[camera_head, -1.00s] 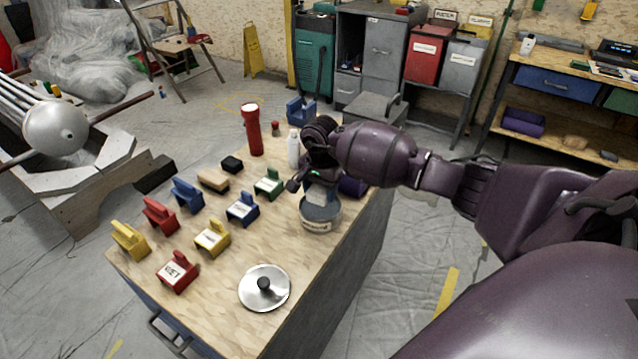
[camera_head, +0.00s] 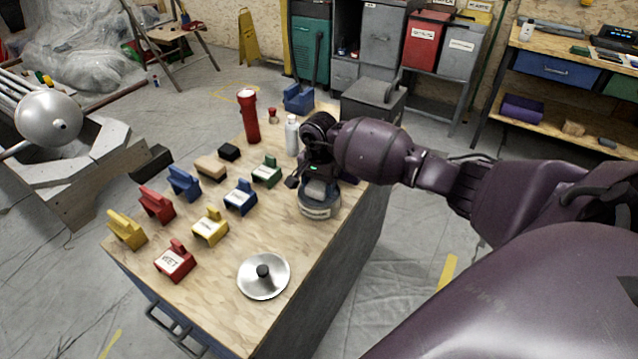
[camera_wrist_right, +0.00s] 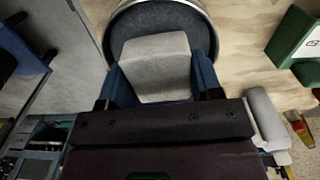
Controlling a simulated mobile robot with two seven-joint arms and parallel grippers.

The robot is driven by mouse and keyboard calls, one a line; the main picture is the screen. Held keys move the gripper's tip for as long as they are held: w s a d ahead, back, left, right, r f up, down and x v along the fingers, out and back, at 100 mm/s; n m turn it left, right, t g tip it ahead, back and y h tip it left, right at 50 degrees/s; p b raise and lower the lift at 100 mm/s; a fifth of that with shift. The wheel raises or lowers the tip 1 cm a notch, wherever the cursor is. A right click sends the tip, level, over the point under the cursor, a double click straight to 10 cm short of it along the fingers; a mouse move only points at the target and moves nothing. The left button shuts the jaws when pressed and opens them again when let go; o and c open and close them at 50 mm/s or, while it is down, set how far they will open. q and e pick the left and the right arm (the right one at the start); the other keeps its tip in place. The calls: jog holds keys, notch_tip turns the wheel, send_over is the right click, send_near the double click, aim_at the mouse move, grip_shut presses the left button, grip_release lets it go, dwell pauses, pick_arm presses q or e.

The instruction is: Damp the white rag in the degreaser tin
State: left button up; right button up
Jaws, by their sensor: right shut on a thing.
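The degreaser tin (camera_head: 320,210) is a low round grey tin with a pale label, near the right edge of the wooden bench top. My right gripper (camera_head: 318,189) is over its mouth, pointing down. It is shut on the white rag (camera_wrist_right: 156,64), a pale grey-white folded block between the blue fingers in the right wrist view. There the tin's rim and dark inside (camera_wrist_right: 126,24) show around and behind the rag. The rag's lower end is at the tin's opening; how deep it sits is hidden. My left gripper is not in view.
A steel lid with a black knob (camera_head: 263,276) lies at the bench's front. Several coloured labelled blocks stand left of the tin, including a green one (camera_head: 267,172). A white bottle (camera_head: 292,135) and a red torch (camera_head: 249,118) stand behind. Bare wood lies between lid and tin.

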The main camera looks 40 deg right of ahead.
aim_at(319, 183)
jog(key=shift+f, duration=0.15)
dwell(0.3)
jog(key=shift+f, duration=0.35)
dwell(0.4)
jog(key=shift+b, duration=0.35)
dwell(0.4)
jog(key=shift+s+f, duration=0.1)
jog(key=shift+f, duration=0.1)
dwell(0.8)
jog(key=shift+r+p, duration=0.6)
jog(key=shift+r, duration=1.45)
jog(key=shift+r+p, duration=0.55)
jog(key=shift+r, duration=1.1)
